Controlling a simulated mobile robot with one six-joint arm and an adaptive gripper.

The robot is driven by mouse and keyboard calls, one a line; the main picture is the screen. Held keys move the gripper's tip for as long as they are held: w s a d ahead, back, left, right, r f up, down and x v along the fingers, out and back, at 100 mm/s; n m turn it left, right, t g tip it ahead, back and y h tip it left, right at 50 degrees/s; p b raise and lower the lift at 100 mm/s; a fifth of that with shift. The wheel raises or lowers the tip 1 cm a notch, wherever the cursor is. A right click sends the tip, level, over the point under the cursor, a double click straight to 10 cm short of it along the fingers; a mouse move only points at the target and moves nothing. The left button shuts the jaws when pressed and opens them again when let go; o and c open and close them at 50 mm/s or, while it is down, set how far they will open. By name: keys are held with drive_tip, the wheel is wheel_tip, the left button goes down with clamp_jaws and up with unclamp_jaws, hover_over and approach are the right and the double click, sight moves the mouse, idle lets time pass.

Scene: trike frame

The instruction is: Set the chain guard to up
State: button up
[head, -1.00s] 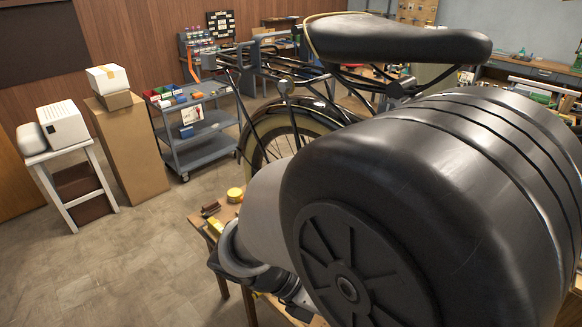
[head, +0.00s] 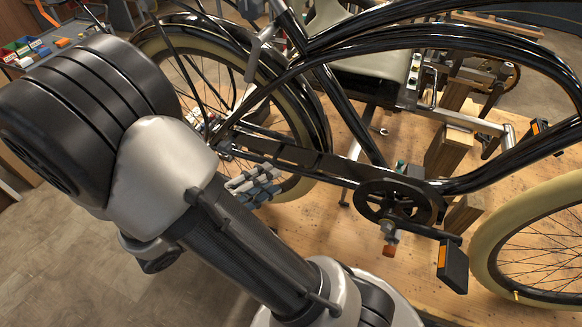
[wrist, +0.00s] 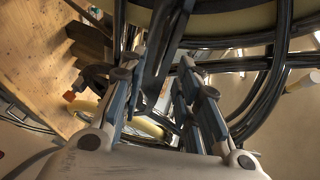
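The chain guard (head: 310,160) is a long black bar in the head view. It runs slanting from the rear wheel hub to the crank and chainring (head: 398,203). My gripper (head: 258,186) is low beside the rear wheel, just below the guard's rear part. In the wrist view, the two fingers of my gripper (wrist: 163,65) stand apart. A dark bar, probably the chain guard (wrist: 164,48), passes between or just beyond them. I cannot tell whether the fingers touch it. My arm hides part of the area left of the wheel.
The black trike frame (head: 325,90) arches above. A pedal (head: 453,267) hangs right of the crank. The rear wheel (head: 290,187) and front wheel (head: 490,235) flank it. Wooden blocks (head: 447,153) stand on the wooden bench (head: 345,240). Open floor lies at left.

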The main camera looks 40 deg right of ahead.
sight(291, 165)
drive_tip(key=d, duration=0.2)
drive_tip(key=d+f, duration=0.1)
drive_tip(key=d, duration=0.2)
drive_tip(key=d+b, duration=0.1)
drive_tip(key=d, duration=0.2)
drive_tip(key=shift+d+f, duration=0.15)
drive_tip(key=shift+f, duration=0.05)
clamp_jaws()
idle(0.4)
